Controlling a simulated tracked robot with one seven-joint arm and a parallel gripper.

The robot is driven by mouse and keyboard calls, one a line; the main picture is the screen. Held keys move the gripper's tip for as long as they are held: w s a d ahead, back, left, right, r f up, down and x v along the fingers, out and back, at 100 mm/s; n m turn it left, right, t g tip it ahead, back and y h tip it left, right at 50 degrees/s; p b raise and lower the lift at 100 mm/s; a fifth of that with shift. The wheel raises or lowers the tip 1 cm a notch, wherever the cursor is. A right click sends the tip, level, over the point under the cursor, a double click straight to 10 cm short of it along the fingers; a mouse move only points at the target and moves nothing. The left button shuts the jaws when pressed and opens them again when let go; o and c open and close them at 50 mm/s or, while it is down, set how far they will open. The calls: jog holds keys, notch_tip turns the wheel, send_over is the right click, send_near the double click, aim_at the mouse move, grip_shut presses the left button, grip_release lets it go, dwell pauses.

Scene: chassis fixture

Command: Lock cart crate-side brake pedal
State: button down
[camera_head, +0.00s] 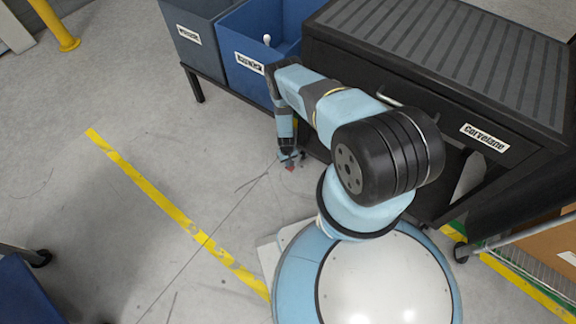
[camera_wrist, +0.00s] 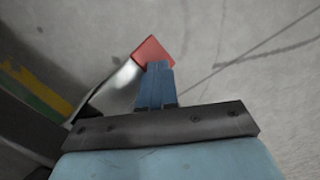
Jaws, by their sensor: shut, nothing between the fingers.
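The black cart (camera_head: 335,50) has a ribbed grey top and a "Corvelane" label. A small red brake pedal (camera_head: 290,169) shows low near the floor at its crate-side end. In the wrist view the red pedal (camera_wrist: 150,48) sits on a pale metal lever (camera_wrist: 117,84). My gripper (camera_head: 291,157) points down close above the pedal. In the wrist view my blue fingers (camera_wrist: 160,66) are shut together with nothing between them. Their tips overlap the near edge of the pedal; I cannot tell whether they touch it. The pedal's tilt is unclear.
A blue crate (camera_head: 232,68) and a grey crate (camera_head: 183,50) stand on a dark frame beside the cart. A yellow floor line (camera_head: 160,200) crosses the open concrete at left. A blue object (camera_head: 25,295) stands at lower left. Another cart with a cardboard box (camera_head: 545,245) is at right.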

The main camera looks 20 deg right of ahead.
jog(key=w, duration=0.1)
jog(key=w+r, duration=0.1)
jog(key=w, duration=0.1)
jog(key=shift+a, duration=0.15)
jog(key=shift+r, duration=0.15)
notch_tip(320, 180, up, 13)
jog(key=w, duration=0.1)
jog(key=shift+w+r, duration=0.2)
dwell(0.5)
jog(key=shift+a, duration=0.1)
dwell(0.4)
